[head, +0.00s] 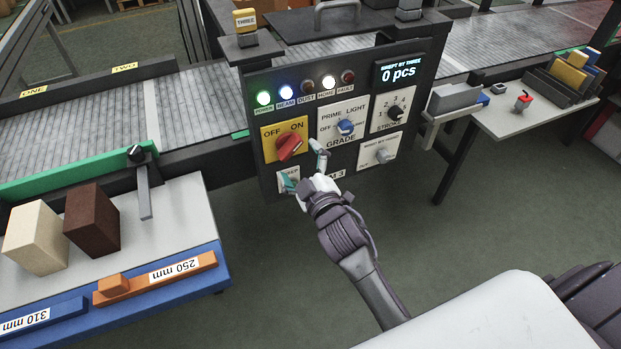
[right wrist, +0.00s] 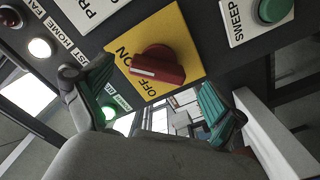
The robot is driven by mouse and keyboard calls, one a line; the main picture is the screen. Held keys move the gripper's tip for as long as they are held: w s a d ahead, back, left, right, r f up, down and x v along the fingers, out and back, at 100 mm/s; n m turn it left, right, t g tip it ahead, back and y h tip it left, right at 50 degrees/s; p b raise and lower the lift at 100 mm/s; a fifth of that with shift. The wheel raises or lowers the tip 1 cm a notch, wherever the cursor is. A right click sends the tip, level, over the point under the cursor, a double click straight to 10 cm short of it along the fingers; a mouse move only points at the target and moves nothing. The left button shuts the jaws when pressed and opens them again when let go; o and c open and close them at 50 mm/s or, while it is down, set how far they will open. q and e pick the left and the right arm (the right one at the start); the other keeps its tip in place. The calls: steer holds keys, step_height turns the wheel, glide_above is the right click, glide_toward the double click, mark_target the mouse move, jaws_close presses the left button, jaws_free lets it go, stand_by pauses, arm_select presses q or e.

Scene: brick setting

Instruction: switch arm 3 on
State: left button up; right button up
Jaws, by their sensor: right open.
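The control panel (head: 345,60) of arm 3 stands upright beside the conveyor. Its red rotary switch (head: 290,146) sits on a yellow OFF/ON plate (head: 269,151). The red handle is slanted, its upper-right end towards ON. In the right wrist view the red switch (right wrist: 165,66) has a white mark on its left end, nearer ON than OFF. My right gripper (head: 303,167) is open just below and right of the switch. In the right wrist view its teal fingertips (right wrist: 155,90) are apart, one on each side of the switch, holding nothing. My left gripper is not in view.
Lamps for power (head: 264,98), beam (head: 286,92) and home (head: 328,82) are lit; dust and fault look dark. The grade knob (head: 345,127) is close to the right. A green sweep button (right wrist: 273,9) is beside the yellow plate. The display (head: 399,73) reads 0 pcs.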

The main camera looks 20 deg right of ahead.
steer(key=s, duration=0.9)
steer(key=shift+d, duration=0.15)
steer(key=s+a+f+m+g, duration=0.1)
steer(key=s+f+g, duration=0.3)
steer(key=f, duration=1.2)
steer(key=s+f+m+g, duration=0.2)
steer(key=s+f+g, duration=0.15)
steer(key=f, duration=1.35)
steer(key=s+d+f+m+g, duration=0.15)
steer(key=s+f+g, duration=0.35)
steer(key=s+f, duration=0.85)
steer(key=s+d+f+m+g, duration=0.1)
steer(key=s+f, duration=0.3)
steer(key=s, duration=0.4)
steer(key=s+d+f+m+g, duration=0.1)
steer(key=s+d+f+g, duration=0.2)
steer(key=s, duration=0.6)
steer(key=shift+s+d+f+h, duration=0.3)
steer(key=shift+d+f, duration=0.25)
steer(key=shift+f, duration=0.25)
steer(key=shift+g, duration=0.25)
